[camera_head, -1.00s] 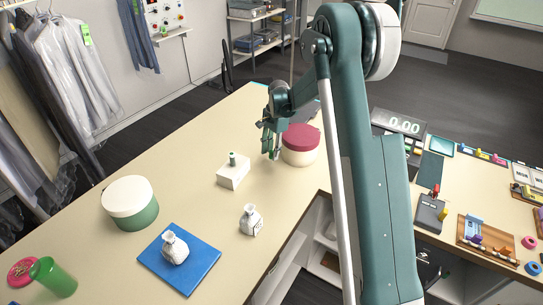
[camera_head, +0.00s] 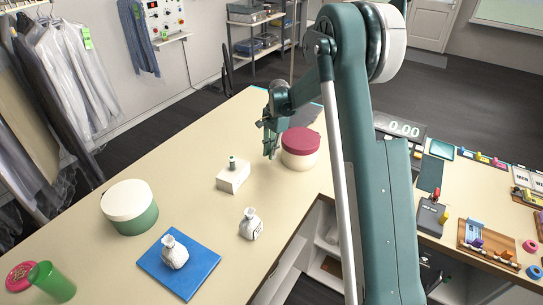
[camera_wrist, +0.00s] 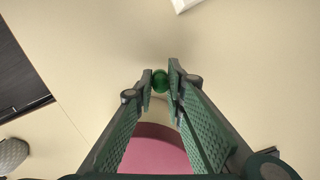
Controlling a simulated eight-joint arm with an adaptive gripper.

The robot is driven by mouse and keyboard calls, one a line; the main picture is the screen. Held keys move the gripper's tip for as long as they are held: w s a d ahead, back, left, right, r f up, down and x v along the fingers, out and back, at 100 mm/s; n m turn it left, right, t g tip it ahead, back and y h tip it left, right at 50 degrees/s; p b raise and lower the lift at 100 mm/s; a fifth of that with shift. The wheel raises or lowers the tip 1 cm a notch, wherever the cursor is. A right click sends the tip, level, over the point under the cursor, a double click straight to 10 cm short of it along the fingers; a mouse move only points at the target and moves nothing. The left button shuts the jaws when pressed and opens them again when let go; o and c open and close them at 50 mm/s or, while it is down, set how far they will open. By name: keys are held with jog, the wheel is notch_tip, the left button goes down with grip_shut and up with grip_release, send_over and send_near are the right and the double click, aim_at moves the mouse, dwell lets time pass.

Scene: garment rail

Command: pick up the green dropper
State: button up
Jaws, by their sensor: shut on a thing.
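The green dropper (camera_wrist: 160,78) shows in the wrist view as a small, round, shiny green end between my two fingertips. My gripper (camera_wrist: 160,82) is shut on it, with a finger on each side. The rest of the dropper is hidden or too small to make out. In the head view my gripper (camera_head: 270,153) hangs over the table, just left of the round box with a dark red lid (camera_head: 300,141). The dropper cannot be made out clearly there.
A white block (camera_head: 233,178) with a small grey-green piece on top stands left of my gripper. The far table is clear.

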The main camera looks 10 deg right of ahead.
jog(key=shift+r, duration=4)
